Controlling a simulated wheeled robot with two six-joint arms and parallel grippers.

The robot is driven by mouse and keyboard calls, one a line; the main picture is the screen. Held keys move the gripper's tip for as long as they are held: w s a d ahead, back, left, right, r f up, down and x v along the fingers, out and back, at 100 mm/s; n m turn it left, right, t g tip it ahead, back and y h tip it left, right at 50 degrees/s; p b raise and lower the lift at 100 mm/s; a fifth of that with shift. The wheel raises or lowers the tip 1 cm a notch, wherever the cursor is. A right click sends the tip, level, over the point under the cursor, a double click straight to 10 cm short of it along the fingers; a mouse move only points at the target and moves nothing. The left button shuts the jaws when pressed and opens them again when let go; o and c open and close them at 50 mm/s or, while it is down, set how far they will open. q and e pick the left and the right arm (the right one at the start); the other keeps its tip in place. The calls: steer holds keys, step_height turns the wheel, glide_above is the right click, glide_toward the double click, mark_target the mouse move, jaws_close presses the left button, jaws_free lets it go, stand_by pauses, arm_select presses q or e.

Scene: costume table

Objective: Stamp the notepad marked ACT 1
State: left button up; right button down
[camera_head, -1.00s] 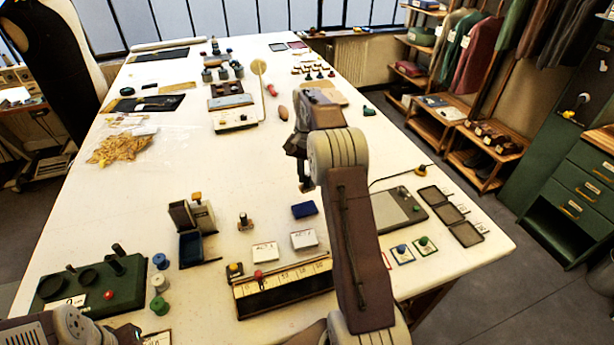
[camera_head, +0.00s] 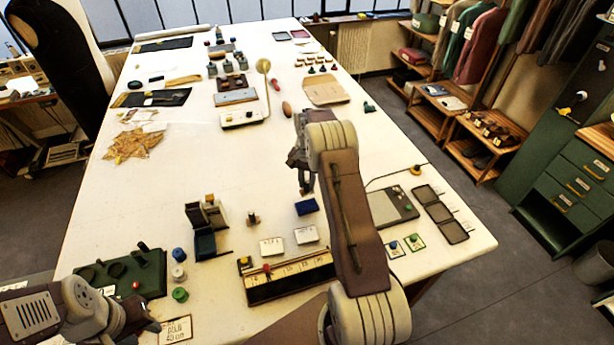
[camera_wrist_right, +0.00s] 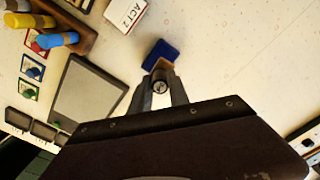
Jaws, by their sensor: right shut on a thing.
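My right gripper (camera_head: 304,188) is shut on a stamp (camera_wrist_right: 162,72) with a dark round handle and a wooden base. It is over the blue ink pad (camera_head: 306,206), which also shows in the right wrist view (camera_wrist_right: 160,52); whether stamp and pad touch is unclear. Two white notepads lie in front of the pad: a left one (camera_head: 271,246) and a right one (camera_head: 306,235). In the wrist view, the notepad nearer the pad reads ACT 2 (camera_wrist_right: 125,14). The left one's label is too small to read surely. My left gripper (camera_head: 143,326) is at the lower left, its jaw opening unclear.
A second stamp (camera_head: 252,218) stands left of the ink pad. A long box with a numbered strip (camera_head: 290,276) lies in front of the notepads. A grey panel (camera_head: 393,206) is to the right, a green tray (camera_head: 120,274) to the left.

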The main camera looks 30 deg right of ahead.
mark_target(307, 194)
steer(key=shift+w+f+b, duration=0.1)
steer(key=shift+f+b, duration=0.25)
steer(key=shift+f, duration=0.15)
step_height(307, 194, down, 4)
steer(key=b, duration=0.3)
steer(key=shift+f+b, duration=0.4)
steer(key=shift+f, duration=0.2)
steer(key=shift+r, duration=0.1)
steer(key=shift+f+b, duration=0.3)
steer(key=shift+f, duration=0.2)
steer(key=shift+f, duration=0.1)
stand_by(0.9)
